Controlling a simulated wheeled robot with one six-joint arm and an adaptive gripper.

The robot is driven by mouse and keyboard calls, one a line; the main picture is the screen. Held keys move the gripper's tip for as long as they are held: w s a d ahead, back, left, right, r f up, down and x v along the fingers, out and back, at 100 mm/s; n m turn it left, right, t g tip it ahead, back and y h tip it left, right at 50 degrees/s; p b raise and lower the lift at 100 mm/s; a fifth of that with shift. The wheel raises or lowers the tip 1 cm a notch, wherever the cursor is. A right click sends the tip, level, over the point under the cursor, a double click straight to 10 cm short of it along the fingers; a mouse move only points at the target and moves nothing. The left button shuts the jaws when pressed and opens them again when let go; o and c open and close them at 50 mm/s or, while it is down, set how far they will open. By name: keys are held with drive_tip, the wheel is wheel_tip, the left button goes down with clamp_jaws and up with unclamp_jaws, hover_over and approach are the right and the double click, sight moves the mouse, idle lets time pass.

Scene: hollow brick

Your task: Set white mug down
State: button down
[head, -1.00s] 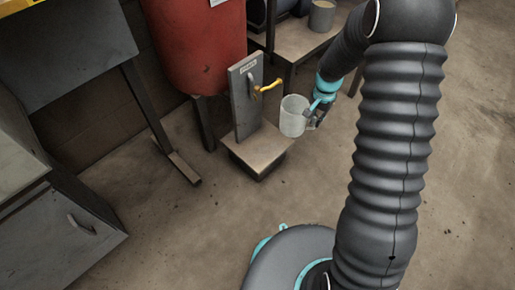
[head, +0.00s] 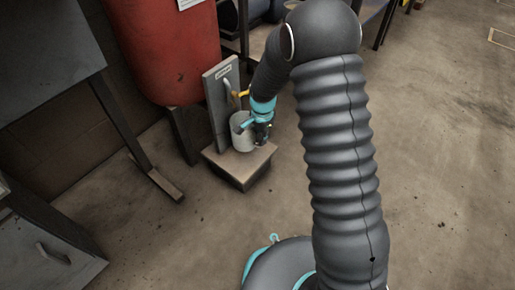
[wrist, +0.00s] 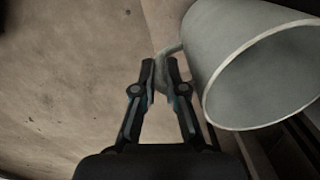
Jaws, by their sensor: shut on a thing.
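The white mug (head: 238,134) is upright in the head view, over the platform of a small stand (head: 228,166), close to its upright grey panel. I cannot tell whether its base touches the platform. My gripper (head: 262,133) is at the right side of the mug, partly covering it. In the wrist view the mug (wrist: 212,50) fills the upper right, its open rim facing the camera. My gripper (wrist: 162,74) is shut on the mug's handle (wrist: 163,67), which shows between the two fingertips.
A yellow-handled tap (head: 243,93) sticks out of the labelled panel (head: 216,108) above the mug. A red tank (head: 170,50) stands behind on the left. A grey cabinet (head: 45,245) is at lower left. The floor (head: 440,170) on the right is clear.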

drive_tip(key=shift+s+a+f+b, duration=0.1)
drive_tip(key=shift+a+f+b, duration=0.1)
drive_tip(key=shift+f, duration=0.6)
drive_tip(key=shift+s+a+f+b, duration=0.1)
drive_tip(key=shift+a+f, duration=0.05)
drive_tip(key=shift+f, duration=0.6)
drive_tip(key=shift+s+a+f+b, duration=0.1)
drive_tip(key=shift+a+f, duration=0.1)
drive_tip(key=shift+f, duration=0.6)
drive_tip(key=shift+f, duration=0.2)
drive_tip(key=c, duration=1.2)
unclamp_jaws()
drive_tip(key=shift+c, duration=0.2)
drive_tip(key=shift+r, duration=0.1)
